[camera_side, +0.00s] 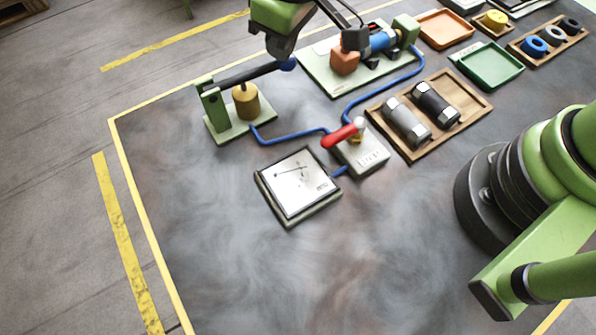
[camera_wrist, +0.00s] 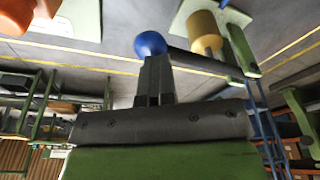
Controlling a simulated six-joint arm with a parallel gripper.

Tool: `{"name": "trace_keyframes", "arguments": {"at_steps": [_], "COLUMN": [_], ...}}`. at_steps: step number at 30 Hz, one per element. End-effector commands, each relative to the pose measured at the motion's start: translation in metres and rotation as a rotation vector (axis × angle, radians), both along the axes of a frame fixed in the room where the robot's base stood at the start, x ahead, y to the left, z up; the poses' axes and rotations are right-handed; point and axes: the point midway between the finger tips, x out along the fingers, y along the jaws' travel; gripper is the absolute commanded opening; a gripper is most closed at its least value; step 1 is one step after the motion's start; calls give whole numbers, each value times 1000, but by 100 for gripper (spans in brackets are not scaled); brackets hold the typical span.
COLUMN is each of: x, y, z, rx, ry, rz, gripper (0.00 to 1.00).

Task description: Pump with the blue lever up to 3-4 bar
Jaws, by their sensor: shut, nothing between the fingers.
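The hand pump has a green base (camera_side: 226,132), a brass-coloured cylinder (camera_side: 246,101) and a dark lever (camera_side: 245,76) ending in a blue knob (camera_side: 288,63). The lever slopes slightly up toward the knob. My gripper (camera_side: 281,56) is shut with nothing between its fingers, right at the knob. In the wrist view, the blue knob (camera_wrist: 150,44) shows just beyond my closed fingertips (camera_wrist: 155,62); I cannot tell whether they touch. The pressure gauge (camera_side: 298,182) has a white face and a thin needle; its numbers are too small to read.
A valve block (camera_side: 367,160) with a red handle (camera_side: 339,136) stands beside the gauge. Blue hoses (camera_side: 293,136) link it to the pump and to a fixture board (camera_side: 316,73). A wooden tray (camera_side: 463,97) holds two cylinders. The front of the table is clear.

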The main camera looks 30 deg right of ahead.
Motion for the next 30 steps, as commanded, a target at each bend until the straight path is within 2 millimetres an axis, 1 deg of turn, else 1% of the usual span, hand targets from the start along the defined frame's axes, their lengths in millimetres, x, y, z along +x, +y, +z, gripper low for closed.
{"name": "trace_keyframes", "arguments": {"at_steps": [1,2,8,18,21,24,30], "x": [-1,0,0,1,0,0,0], "y": [0,0,1,1,0,0,0], "z": [-7,-8,-3,40,49,52,53], "rx": [-1,-1,0,1,1,0,0], "ry": [4,2,-1,-3,-2,0,0], "rz": [0,0,0,0,1,0,0], "gripper": [0,0,0,0,0,0,0]}}
